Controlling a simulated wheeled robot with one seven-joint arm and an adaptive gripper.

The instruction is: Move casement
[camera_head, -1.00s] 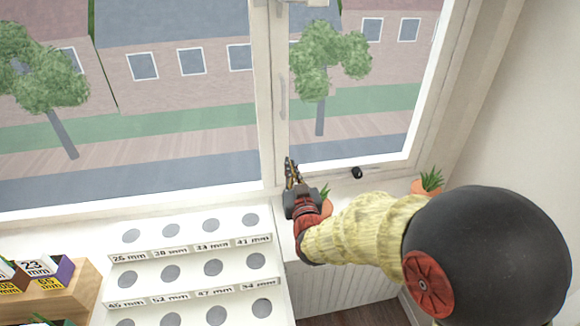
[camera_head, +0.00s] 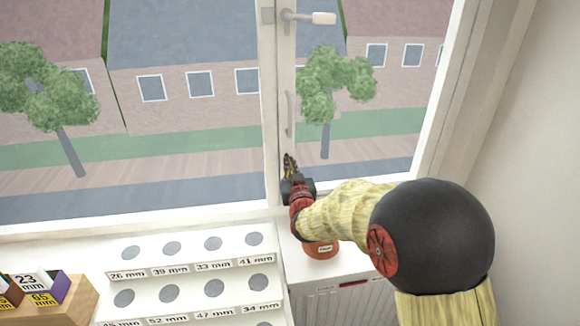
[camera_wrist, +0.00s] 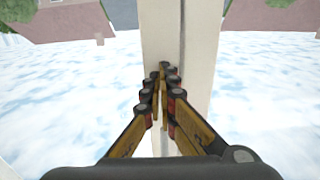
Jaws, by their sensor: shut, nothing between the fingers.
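The casement (camera_head: 284,60) is the white-framed right-hand window pane, with a lever handle (camera_head: 312,18) pointing right near the top of its left stile. A slim vertical pull handle (camera_head: 289,113) sits lower on the same stile. My gripper (camera_head: 289,160) is in front of the lower part of this stile, below the pull handle. In the wrist view the fingers (camera_wrist: 161,72) are together and empty, pointing at a white upright (camera_wrist: 163,35). I cannot tell whether they touch it. The casement looks in line with its frame; any small gap cannot be seen.
A terracotta pot (camera_head: 320,250) stands under my forearm. A white stepped rack (camera_head: 200,255) with labelled round holes is at lower left, beside a wooden box (camera_head: 75,305) of cartons. A white radiator (camera_head: 345,300) is below. A bare wall (camera_head: 530,180) closes the right side.

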